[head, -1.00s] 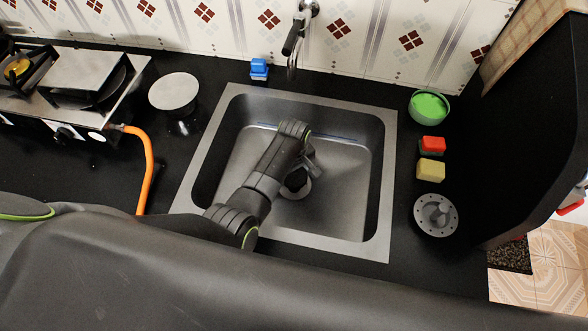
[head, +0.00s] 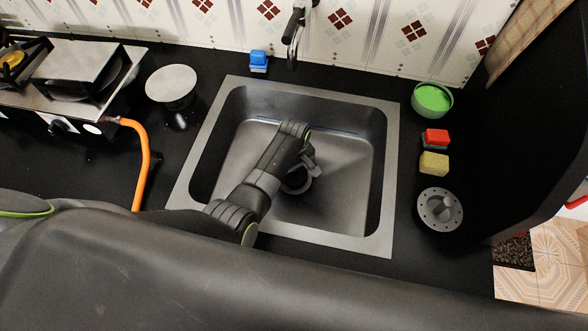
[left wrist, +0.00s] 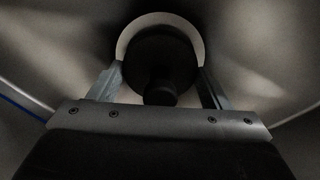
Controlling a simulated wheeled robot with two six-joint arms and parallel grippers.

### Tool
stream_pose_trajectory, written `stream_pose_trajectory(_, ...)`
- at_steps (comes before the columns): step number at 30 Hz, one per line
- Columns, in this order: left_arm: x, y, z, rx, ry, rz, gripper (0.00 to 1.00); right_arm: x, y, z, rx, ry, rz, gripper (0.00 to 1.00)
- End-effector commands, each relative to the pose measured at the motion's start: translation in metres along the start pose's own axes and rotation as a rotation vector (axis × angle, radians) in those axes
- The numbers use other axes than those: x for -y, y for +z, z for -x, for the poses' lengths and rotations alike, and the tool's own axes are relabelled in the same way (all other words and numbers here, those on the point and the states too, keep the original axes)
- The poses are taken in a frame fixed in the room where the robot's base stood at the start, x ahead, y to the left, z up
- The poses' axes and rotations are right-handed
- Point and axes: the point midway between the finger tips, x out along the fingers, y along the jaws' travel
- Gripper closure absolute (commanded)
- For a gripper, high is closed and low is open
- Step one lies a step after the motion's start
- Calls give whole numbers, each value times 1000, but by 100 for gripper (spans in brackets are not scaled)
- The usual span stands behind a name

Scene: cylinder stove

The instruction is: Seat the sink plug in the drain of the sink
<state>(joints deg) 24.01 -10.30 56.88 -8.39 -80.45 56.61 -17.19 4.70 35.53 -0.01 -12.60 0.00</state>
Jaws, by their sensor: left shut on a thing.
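The sink (head: 345,225) is a grey metal basin set in the black counter. My left arm reaches into it from the lower left. My left gripper (head: 308,172) is low over the middle of the basin. In the left wrist view its two fingers (left wrist: 160,90) are on either side of the dark round sink plug (left wrist: 158,55), which has a small knob, and are shut on it. A pale ring, the drain rim (left wrist: 128,34), shows around the plug's far side. I cannot tell whether the plug is in the drain or just above it. My right gripper is not in view.
Right of the sink are a green bowl (head: 432,98), a red sponge (head: 436,136), a yellow sponge (head: 434,162) and a grey holed disc (head: 440,210). The faucet (head: 294,30) and a blue item (head: 258,60) are behind. A stove (head: 75,85) with an orange hose (head: 144,165) is left.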

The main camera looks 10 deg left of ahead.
Motion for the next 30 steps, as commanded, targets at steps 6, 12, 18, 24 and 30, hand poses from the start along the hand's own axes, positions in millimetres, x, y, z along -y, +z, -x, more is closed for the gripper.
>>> stream_pose_trajectory(6, 0, 0, 1, 0, 0, 0, 52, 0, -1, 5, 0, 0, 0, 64)
stream_pose_trajectory(12, 0, 0, 0, 0, 0, 0, 52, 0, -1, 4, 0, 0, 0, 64)
stream_pose_trajectory(18, 0, 0, 0, 0, 0, 0, 52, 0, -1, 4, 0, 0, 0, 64)
stream_pose_trajectory(24, 0, 0, 1, 0, 0, 0, 52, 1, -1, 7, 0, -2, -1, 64)
stream_pose_trajectory(30, 0, 0, 0, 0, 0, 0, 52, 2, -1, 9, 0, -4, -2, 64)
